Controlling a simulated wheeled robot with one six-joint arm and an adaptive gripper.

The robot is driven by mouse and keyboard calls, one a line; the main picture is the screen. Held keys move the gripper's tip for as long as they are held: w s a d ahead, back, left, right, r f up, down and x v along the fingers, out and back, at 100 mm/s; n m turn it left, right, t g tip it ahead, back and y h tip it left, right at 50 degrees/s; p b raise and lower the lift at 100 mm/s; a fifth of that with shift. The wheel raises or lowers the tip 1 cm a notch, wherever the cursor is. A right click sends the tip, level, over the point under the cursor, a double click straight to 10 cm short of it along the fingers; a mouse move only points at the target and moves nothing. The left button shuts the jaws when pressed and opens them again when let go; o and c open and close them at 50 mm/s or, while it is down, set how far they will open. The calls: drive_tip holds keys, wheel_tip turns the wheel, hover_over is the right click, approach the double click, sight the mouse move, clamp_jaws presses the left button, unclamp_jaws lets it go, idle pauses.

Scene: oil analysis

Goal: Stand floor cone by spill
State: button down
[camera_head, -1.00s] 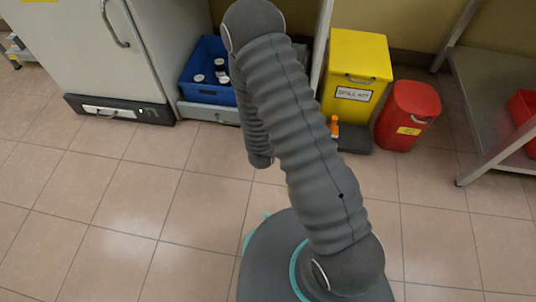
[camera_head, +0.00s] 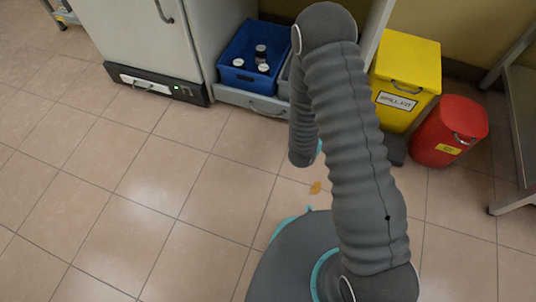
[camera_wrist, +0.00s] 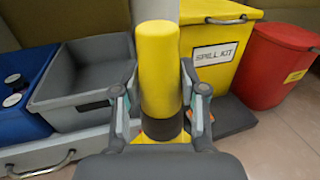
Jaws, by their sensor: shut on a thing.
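The floor cone (camera_wrist: 159,75) fills the middle of the wrist view. It is a yellow rounded post with a dark band low down and a yellow base. My gripper (camera_wrist: 159,92) is shut on it, one finger on each side. The cone looks upright; whether its base touches the floor cannot be told. In the head view my arm hides the cone and most of my gripper. A small amber patch, seemingly the spill (camera_head: 315,187), lies on the tiles just left of my arm.
The yellow spill kit box (camera_head: 405,75) and red bin (camera_head: 448,131) stand at the back right. A blue crate (camera_head: 254,59) with bottles and a grey tub (camera_wrist: 85,82) sit on a low platform. A white cabinet (camera_head: 150,40) stands left. Floor at left is clear.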

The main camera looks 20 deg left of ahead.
drive_tip(key=s+a+f, duration=0.1)
drive_tip(key=a+f, duration=0.1)
drive_tip(key=a, duration=0.3)
drive_tip(key=s+a+f+m+h, duration=0.1)
drive_tip(key=a+f, duration=0.2)
drive_tip(key=a, duration=0.3)
drive_tip(key=shift+s+a+f+g, duration=0.15)
drive_tip(key=shift+s+g, duration=0.15)
drive_tip(key=shift+s, duration=0.05)
drive_tip(key=s+a+f+b, duration=0.2)
drive_tip(key=s+a+f, duration=0.2)
drive_tip(key=a+f, duration=0.6)
drive_tip(key=shift+a+f+h, duration=0.3)
drive_tip(key=shift+f+h, duration=0.1)
drive_tip(key=shift+f, duration=0.05)
drive_tip(key=shift+s+b, duration=0.1)
drive_tip(key=shift+b, duration=0.2)
